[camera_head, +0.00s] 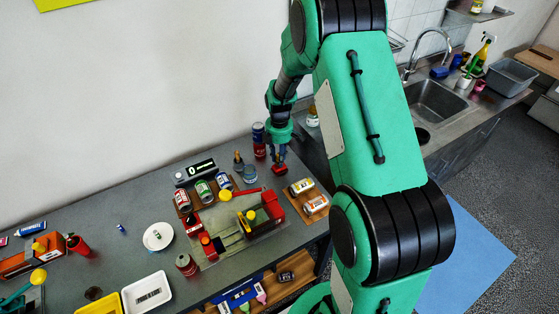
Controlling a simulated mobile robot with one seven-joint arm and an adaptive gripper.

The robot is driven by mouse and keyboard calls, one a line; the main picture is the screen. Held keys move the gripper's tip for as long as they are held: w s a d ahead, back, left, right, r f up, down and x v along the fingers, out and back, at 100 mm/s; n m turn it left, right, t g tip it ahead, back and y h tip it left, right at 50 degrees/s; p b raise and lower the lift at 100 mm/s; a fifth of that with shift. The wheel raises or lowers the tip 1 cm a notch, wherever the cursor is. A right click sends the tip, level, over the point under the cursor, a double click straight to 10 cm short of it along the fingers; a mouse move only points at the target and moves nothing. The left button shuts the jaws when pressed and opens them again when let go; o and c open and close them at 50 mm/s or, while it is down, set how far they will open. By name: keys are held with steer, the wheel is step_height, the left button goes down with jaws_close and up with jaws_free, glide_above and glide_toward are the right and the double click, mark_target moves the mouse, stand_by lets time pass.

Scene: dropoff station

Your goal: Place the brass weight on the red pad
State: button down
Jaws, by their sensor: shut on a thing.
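My gripper (279,158) points down over the back right of the grey counter. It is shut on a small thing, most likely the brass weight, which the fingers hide. A small red patch (280,169) shows directly under the fingertips. It appears to be the red pad, but it is too small to be sure. I cannot tell whether the held thing touches it.
Bottles and a can (259,138) stand close to the left of my gripper. A white plate (158,236) lies further left.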

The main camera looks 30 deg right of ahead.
steer(key=shift+f, duration=0.75)
steer(key=shift+f, duration=0.1)
steer(key=c, duration=1.5)
jaws_free()
steer(key=shift+o, duration=0.2)
step_height(320, 180, up, 12)
steer(key=shift+r+p, duration=0.1)
steer(key=shift+p, duration=0.55)
